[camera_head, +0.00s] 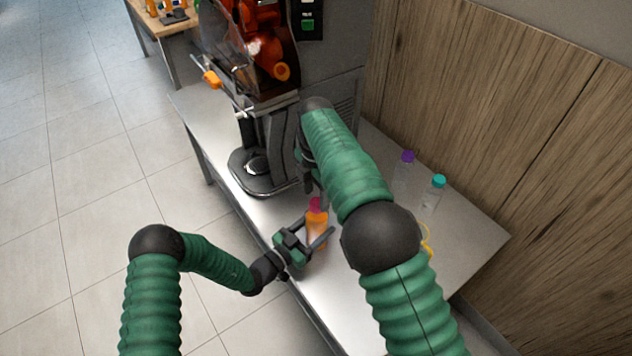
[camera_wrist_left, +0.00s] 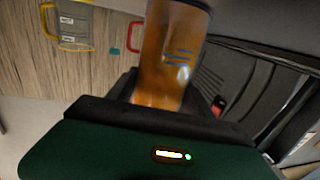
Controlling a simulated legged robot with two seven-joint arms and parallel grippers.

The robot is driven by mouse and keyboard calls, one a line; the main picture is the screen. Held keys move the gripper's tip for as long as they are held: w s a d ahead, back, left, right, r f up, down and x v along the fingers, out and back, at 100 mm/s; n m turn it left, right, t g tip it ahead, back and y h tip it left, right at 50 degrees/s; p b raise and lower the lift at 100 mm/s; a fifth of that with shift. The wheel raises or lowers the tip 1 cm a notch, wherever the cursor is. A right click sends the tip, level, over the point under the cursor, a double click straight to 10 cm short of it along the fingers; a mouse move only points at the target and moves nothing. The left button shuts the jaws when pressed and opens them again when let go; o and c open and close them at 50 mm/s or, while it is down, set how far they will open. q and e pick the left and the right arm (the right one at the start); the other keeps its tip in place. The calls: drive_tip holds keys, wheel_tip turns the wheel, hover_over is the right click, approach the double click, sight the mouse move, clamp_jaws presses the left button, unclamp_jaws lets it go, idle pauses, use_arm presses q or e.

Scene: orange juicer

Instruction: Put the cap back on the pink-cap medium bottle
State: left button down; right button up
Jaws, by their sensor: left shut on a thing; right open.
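The medium bottle (camera_head: 317,228) is filled with orange juice and looks about upright above the table's front part. My left gripper (camera_head: 310,243) is shut around its body. In the left wrist view the bottle (camera_wrist_left: 172,55) rises between the fingers, with its top cut off by the frame edge. The pink cap (camera_head: 316,204) shows at the bottle's top; I cannot tell whether it is seated. My right gripper (camera_head: 316,190) is open, pointing down just above the cap. Its fingers are partly hidden by my right arm, so contact with the cap is unclear.
The juicer (camera_head: 262,150) stands behind the bottle on the grey table (camera_head: 470,245). A purple-cap bottle (camera_head: 402,175) and a teal-cap bottle (camera_head: 433,195) stand near the wooden wall. A yellow-edged thing (camera_head: 428,240) is partly hidden by my right arm. The table's right end is clear.

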drive_tip(key=shift+f, duration=1)
clamp_jaws()
